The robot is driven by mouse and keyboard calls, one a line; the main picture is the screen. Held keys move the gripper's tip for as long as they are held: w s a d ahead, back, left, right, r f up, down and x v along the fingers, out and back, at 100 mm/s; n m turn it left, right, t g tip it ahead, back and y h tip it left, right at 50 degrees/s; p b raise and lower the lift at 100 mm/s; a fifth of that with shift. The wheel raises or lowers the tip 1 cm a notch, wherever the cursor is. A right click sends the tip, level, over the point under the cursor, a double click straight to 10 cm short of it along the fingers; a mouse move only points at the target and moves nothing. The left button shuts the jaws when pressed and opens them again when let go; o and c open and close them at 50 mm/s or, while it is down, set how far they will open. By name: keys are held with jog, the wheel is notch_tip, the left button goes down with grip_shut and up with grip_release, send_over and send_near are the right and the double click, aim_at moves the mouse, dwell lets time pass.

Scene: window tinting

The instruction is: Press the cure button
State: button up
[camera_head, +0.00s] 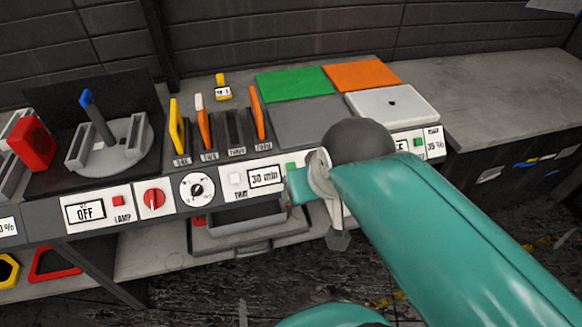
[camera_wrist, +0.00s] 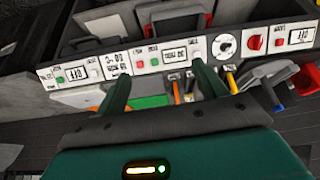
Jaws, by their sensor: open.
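A control panel (camera_head: 222,187) runs along the bench front. A green button (camera_head: 291,166) sits right of the "30 min" display (camera_head: 265,178); I cannot read a cure label on it. In the wrist view, upside down, a green button (camera_wrist: 154,61) and a red button (camera_wrist: 139,64) sit beside that display (camera_wrist: 175,55). My gripper (camera_head: 300,188) is just in front of the panel here, partly hidden by my arm. In the wrist view my gripper (camera_wrist: 161,71) is open and empty, its fingers apart on either side of these buttons. Contact cannot be told.
A white button (camera_head: 235,179), black dial (camera_head: 197,189), red knob (camera_head: 153,198) and red lamp button (camera_head: 118,201) lie to the left. Another green button (camera_head: 418,142) is at right. Upright tools fill slots above the panel. A drawer (camera_head: 250,212) sits below. The right bench top (camera_head: 490,100) is clear.

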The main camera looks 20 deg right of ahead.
grip_shut()
dwell(1.5)
